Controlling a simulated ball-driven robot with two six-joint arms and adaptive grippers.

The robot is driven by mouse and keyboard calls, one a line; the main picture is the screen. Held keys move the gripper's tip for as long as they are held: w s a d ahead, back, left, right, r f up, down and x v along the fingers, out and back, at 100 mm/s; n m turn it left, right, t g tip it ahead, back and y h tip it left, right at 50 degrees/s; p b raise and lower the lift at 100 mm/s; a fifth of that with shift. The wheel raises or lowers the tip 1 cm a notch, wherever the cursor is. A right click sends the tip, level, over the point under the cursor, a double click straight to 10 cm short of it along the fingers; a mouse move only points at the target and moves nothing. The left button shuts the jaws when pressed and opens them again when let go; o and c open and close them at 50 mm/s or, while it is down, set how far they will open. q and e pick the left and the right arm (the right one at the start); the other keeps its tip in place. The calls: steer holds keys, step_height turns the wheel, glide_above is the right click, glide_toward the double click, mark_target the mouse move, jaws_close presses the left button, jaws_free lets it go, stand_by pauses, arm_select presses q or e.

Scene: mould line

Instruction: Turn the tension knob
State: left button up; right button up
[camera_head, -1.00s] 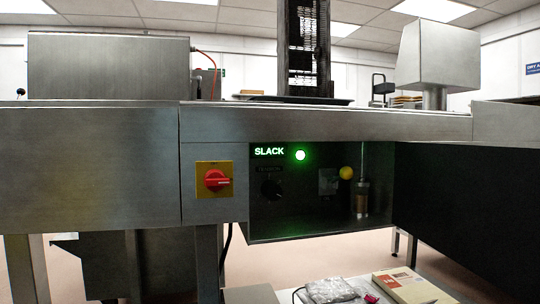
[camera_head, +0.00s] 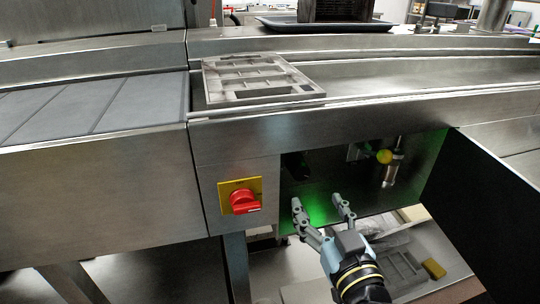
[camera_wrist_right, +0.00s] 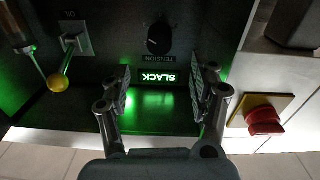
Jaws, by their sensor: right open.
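The black tension knob (camera_wrist_right: 158,40) sits on a dark panel above the upside-down word TENSION in the right wrist view. In the head view the knob (camera_head: 295,166) is a dark shape in the shaded recess. A lit green SLACK sign (camera_wrist_right: 155,77) shows beside the knob, upside down. My right gripper (camera_head: 318,203) is open and empty in front of the panel, below the knob in the head view. In the wrist view its two fingers (camera_wrist_right: 161,85) are apart, with the sign between them and the knob beyond their tips. My left gripper is not in view.
A red rotary switch (camera_head: 245,202) on a yellow plate is left of the recess. A yellow ball-ended lever (camera_head: 384,157) is to its right. A dark open door (camera_head: 480,195) bounds the right side. A grey mould tray (camera_head: 262,80) lies on the line above.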

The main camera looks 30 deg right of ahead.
mark_target(302, 176)
steer(key=x, duration=1)
steer(key=shift+w+d, duration=0.1)
steer(key=shift+w, duration=0.2)
steer(key=c, duration=1.2)
